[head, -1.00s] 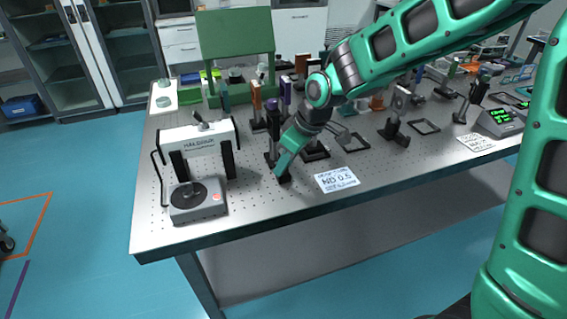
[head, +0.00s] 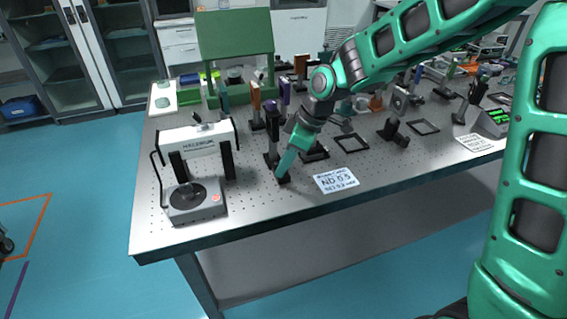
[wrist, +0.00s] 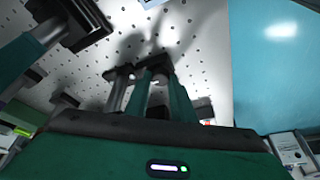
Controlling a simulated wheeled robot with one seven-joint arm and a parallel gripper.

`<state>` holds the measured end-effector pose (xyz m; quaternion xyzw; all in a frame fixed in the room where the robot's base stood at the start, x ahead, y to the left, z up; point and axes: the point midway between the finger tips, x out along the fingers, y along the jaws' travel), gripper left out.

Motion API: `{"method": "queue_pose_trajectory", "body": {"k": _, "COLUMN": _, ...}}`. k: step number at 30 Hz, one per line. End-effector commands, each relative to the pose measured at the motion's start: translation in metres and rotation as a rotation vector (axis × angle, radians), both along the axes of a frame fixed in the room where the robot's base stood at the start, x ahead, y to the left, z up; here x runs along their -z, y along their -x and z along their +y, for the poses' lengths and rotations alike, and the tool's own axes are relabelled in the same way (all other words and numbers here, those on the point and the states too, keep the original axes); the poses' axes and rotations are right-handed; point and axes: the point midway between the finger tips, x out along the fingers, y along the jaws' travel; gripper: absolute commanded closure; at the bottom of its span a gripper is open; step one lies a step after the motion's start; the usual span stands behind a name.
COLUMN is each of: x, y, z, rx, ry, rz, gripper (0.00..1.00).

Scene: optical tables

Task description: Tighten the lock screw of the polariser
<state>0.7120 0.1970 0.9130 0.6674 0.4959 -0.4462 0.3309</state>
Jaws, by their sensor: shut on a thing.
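In the wrist view my gripper's two fingers (wrist: 157,77) reach away from the palm. They are shut on a small part low at a dark mount (wrist: 152,62), which looks like the lock screw. The fingers hide most of it, and how tight it sits cannot be seen.
A white ND 0.5 card (head: 337,180) lies to the right. More posts, including an orange one (head: 256,105), stand behind. The table's (head: 250,212) front strip is clear.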

Motion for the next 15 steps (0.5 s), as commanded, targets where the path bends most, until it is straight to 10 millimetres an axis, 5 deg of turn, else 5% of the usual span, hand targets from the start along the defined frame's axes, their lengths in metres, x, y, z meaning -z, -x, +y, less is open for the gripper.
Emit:
{"method": "queue_pose_trajectory", "body": {"k": 3, "x": 0.0005, "y": -0.0018, "z": -0.0029, "rx": 0.007, "ry": 0.004, "rz": -0.001, "gripper": 1.0}}
{"method": "queue_pose_trajectory", "body": {"k": 4, "x": 0.0005, "y": -0.0018, "z": -0.0029, "rx": 0.007, "ry": 0.004, "rz": -0.001, "gripper": 0.73}}
{"method": "queue_pose_trajectory", "body": {"k": 6, "x": 0.0005, "y": -0.0016, "z": -0.0025, "rx": 0.006, "ry": 0.003, "rz": -0.001, "gripper": 0.59}}
{"method": "queue_pose_trajectory", "body": {"k": 15, "x": -0.0006, "y": -0.0007, "z": -0.0014, "rx": 0.004, "ry": 0.001, "rz": 0.0, "gripper": 0.59}}
